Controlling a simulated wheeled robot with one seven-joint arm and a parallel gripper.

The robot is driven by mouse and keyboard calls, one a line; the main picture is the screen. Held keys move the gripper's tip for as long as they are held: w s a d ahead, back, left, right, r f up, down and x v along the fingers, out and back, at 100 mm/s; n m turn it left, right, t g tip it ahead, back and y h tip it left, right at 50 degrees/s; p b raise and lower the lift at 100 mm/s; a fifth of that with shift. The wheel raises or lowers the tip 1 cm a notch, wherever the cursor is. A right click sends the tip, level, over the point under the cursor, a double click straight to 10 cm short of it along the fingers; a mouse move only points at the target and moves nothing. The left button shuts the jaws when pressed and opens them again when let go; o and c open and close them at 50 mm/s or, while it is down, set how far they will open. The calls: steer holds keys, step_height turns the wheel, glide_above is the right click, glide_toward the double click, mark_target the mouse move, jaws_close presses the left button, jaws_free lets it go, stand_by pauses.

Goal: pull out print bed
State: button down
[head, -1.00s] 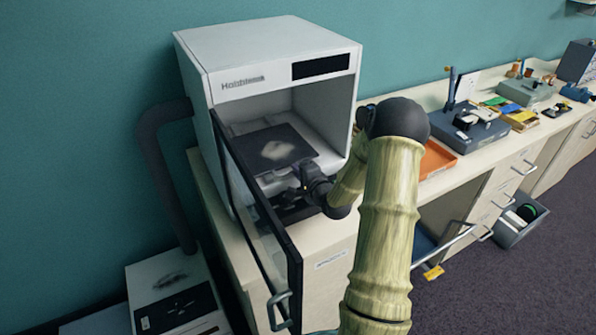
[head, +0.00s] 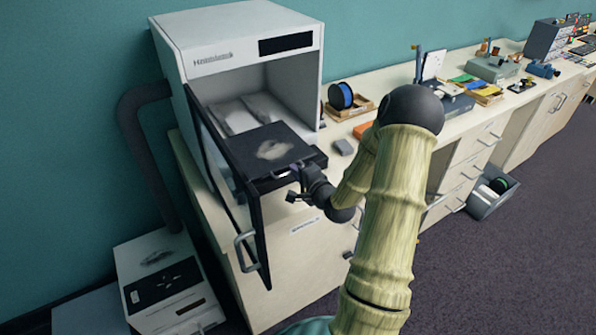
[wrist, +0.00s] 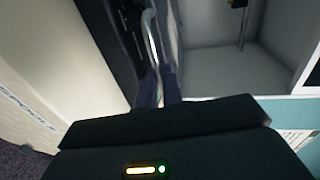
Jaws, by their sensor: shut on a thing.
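The print bed (head: 272,147) is a dark, flat square plate with a pale grey smudge on top. It sticks partly out of the front opening of the white printer (head: 205,65), over the counter edge. My gripper (head: 297,172) is at the bed's front edge, shut on its handle. In the wrist view, the gripper fingers (wrist: 158,92) close around a pale bar-shaped handle (wrist: 151,38) beside the dark bed. The exact grip point is partly hidden. The printer's glass door (head: 228,170) stands open to the left of the bed.
A blue spool (head: 340,96) in a wooden tray and a small grey block (head: 343,147) are on the counter right of the printer. A white box unit (head: 165,285) stands on the floor at left.

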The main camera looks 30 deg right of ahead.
steer(key=shift+s, duration=0.2)
steer(key=c, duration=1.8)
jaws_free()
steer(key=shift+d, duration=0.15)
steer(key=shift+s, duration=0.15)
steer(key=shift+p+v, duration=5.75)
steer(key=shift+v, duration=2.85)
steer(key=shift+d, duration=0.1)
